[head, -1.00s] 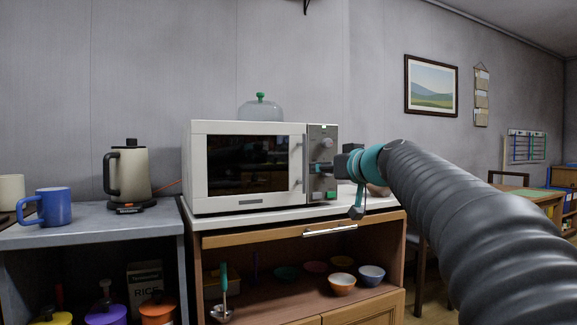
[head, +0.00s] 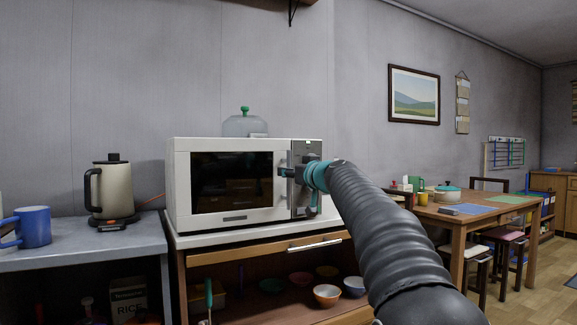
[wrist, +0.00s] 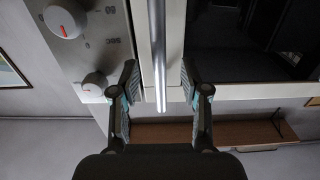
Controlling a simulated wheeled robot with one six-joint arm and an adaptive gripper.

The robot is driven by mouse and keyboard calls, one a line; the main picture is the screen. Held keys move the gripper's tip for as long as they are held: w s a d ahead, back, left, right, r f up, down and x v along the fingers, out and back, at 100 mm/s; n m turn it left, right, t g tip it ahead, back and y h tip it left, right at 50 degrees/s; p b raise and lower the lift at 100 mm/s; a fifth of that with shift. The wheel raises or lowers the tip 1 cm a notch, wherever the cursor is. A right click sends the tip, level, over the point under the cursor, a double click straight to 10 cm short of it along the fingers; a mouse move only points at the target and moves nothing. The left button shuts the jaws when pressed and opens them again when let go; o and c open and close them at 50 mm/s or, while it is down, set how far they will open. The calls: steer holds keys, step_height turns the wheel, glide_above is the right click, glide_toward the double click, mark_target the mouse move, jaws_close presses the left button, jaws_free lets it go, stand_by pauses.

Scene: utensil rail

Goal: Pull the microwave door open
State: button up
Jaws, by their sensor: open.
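The white microwave (head: 180,200) stands on the cabinet top with its dark-windowed door (head: 231,182) shut. In the wrist view the door's pale vertical bar handle (wrist: 158,45) runs between the two fingers of my gripper (wrist: 160,85). The fingers are open, one on each side of the bar, with gaps showing. In the head view my gripper (head: 286,173) is at the door's right edge and hides part of the handle. The control panel with its knobs (wrist: 65,22) is at left in the wrist view, and partly behind my arm in the head view.
A glass dome with a green knob (head: 245,124) sits on the microwave. A kettle (head: 112,188) and blue mug (head: 30,228) stand on the left counter. Below, an open shelf holds bowls (head: 327,295). A dining table (head: 460,222) stands at right.

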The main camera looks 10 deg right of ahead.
steer(key=shift+x, duration=1)
jaws_close()
steer(key=shift+s, duration=0.2)
